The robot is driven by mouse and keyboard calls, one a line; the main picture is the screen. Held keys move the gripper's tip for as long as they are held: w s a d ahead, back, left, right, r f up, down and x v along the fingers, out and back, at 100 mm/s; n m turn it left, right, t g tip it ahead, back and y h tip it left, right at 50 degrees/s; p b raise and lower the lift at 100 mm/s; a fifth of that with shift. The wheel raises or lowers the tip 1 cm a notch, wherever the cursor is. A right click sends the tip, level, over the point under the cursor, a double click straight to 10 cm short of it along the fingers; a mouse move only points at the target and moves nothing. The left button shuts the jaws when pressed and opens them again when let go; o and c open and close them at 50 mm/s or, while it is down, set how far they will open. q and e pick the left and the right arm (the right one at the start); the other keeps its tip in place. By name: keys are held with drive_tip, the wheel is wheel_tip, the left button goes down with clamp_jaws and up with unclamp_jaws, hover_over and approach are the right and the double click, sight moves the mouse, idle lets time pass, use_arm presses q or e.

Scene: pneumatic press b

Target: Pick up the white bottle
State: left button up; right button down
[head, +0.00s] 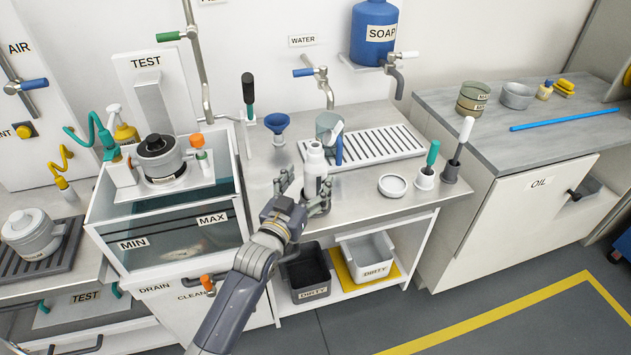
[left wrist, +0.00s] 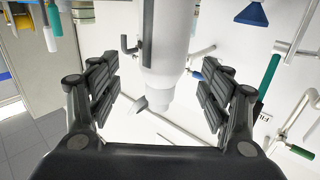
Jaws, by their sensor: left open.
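The white bottle (head: 315,163) stands upright on the metal counter, with a narrow neck and a dark mark on its side. My left gripper (head: 305,186) is at the bottle's near side, open, with one finger to the left of it and the other at its right. In the left wrist view the bottle (left wrist: 165,45) shows neck-down between the two spread fingers of the gripper (left wrist: 160,95). I cannot tell whether either finger touches it. The lower part of the bottle is partly hidden by the gripper in the head view. My right gripper is not in view.
A grey cup (head: 327,124) and blue-handled tool stand close behind the bottle. A drain grate (head: 385,147) lies to the right, with a white bowl (head: 392,186) and brush holders (head: 424,178). The water tank (head: 165,220) is at left; a blue funnel (head: 277,123) hangs behind.

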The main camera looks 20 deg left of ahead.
sight(310, 175)
use_arm(q)
drive_tip(key=shift+w+r, duration=0.1)
drive_tip(key=shift+w, duration=0.5)
drive_tip(key=w, duration=0.4)
drive_tip(key=shift+w+d+p, duration=0.1)
drive_tip(key=shift+w+p, duration=0.05)
drive_tip(key=shift+p, duration=0.25)
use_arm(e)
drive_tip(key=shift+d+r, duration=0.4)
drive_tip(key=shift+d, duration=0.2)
